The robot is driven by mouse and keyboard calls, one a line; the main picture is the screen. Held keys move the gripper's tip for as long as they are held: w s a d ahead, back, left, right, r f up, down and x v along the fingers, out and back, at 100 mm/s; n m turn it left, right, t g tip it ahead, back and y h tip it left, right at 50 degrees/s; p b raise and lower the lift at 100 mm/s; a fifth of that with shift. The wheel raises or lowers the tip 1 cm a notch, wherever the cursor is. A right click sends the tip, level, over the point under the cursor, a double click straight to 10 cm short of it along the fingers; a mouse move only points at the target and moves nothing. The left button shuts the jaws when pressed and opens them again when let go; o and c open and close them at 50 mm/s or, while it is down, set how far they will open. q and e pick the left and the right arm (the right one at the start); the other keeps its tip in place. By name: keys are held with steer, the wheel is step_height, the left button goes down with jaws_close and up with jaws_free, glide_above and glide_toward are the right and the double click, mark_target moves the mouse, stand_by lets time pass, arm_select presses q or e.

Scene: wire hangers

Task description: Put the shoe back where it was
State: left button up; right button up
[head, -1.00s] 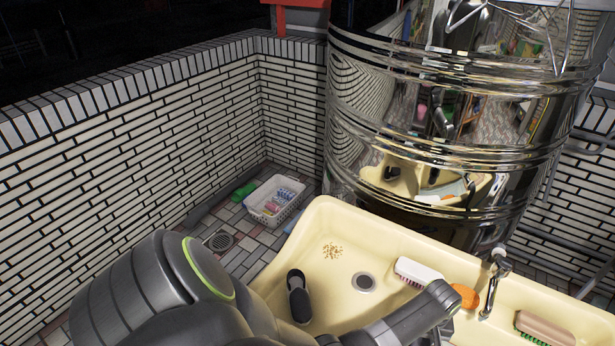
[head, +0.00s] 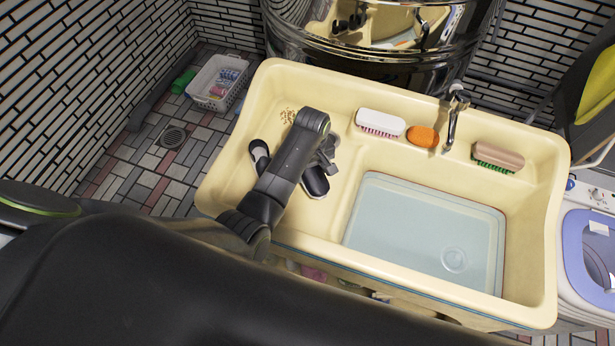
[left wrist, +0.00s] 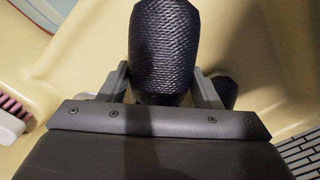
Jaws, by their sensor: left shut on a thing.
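A dark shoe with a pale sole edge (head: 315,182) is at the shallow left part of the cream sink (head: 240,200). My left gripper (head: 324,160) is shut on this shoe. In the left wrist view the shoe's dark woven upper (left wrist: 163,45) sits between the two fingers (left wrist: 163,85). I cannot tell whether the shoe touches the sink floor. A second dark shoe (head: 259,155) lies in the shallow part to the left of my left arm, and a piece of it (left wrist: 226,90) shows behind the right finger. My right gripper is not in view.
A white brush (head: 380,122), an orange sponge (head: 422,136) and a tan brush (head: 497,156) lie along the sink's back ledge by the tap (head: 452,118). The deep basin holds water (head: 420,225). A white basket (head: 215,83) stands on the floor.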

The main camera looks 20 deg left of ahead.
mark_target(311, 179)
arm_select(q)
step_height(311, 179, down, 4)
steer(key=shift+f, duration=0.45)
steer(key=o, duration=1.3)
steer(key=shift+f, duration=0.15)
steer(key=shift+r, duration=0.25)
step_height(311, 179, up, 12)
steer(key=shift+f, duration=0.1)
